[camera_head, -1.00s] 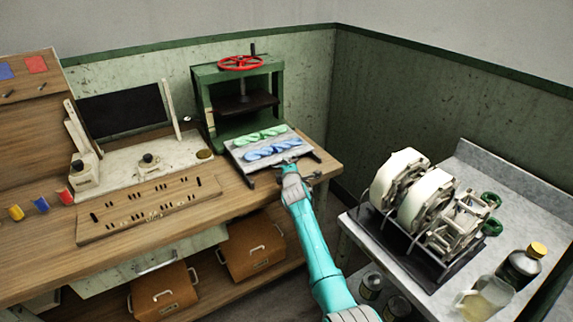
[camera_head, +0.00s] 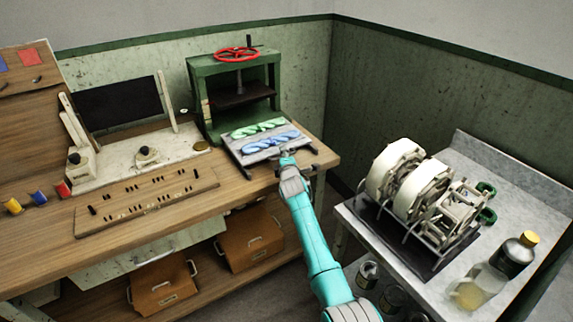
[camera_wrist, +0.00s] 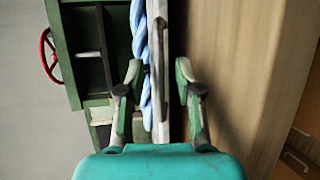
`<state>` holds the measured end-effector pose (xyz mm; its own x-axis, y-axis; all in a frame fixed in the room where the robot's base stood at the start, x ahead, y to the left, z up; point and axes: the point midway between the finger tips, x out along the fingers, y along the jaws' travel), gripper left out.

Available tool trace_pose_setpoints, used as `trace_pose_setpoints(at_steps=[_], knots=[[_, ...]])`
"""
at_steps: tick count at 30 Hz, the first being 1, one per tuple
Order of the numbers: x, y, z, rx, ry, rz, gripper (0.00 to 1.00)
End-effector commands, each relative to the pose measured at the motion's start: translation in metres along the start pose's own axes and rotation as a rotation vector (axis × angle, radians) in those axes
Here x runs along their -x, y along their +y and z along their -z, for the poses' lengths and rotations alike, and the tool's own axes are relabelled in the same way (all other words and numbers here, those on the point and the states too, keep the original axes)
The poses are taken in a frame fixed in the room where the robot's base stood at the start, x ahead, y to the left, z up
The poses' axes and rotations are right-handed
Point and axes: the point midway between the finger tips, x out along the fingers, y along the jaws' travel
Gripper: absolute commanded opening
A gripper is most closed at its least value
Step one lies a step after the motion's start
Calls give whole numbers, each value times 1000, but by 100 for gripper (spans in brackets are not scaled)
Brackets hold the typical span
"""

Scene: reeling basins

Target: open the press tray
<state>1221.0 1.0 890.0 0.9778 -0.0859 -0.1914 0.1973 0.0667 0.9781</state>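The press tray (camera_head: 246,158) is a grey slab drawn out in front of the green press (camera_head: 203,91). A green skein (camera_head: 258,128) and a blue skein (camera_head: 270,145) lie on it. My gripper (camera_head: 295,161) is at the tray's front edge. In the wrist view my gripper (camera_wrist: 158,75) is open, one finger on each side of the tray's front edge (camera_wrist: 161,60). A gap shows beside the right finger; contact on the left is unclear. The blue skein (camera_wrist: 146,90) shows by the left finger.
A pegged wooden board (camera_head: 145,200) and a pale stand (camera_head: 130,160) occupy the bench (camera_head: 40,235) to the left. A white reel machine (camera_head: 420,190) and bottles (camera_head: 513,257) stand on the grey table at right. A floor gap separates bench and table.

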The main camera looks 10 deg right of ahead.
Motion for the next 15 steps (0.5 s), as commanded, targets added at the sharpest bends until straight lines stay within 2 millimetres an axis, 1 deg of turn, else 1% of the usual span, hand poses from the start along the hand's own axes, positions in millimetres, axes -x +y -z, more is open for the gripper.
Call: trace_pose_setpoints(at_steps=[5,15], knots=[[18,-1,0,-1,1,0,35],[67,-1,1,-1,2,-1,35]])
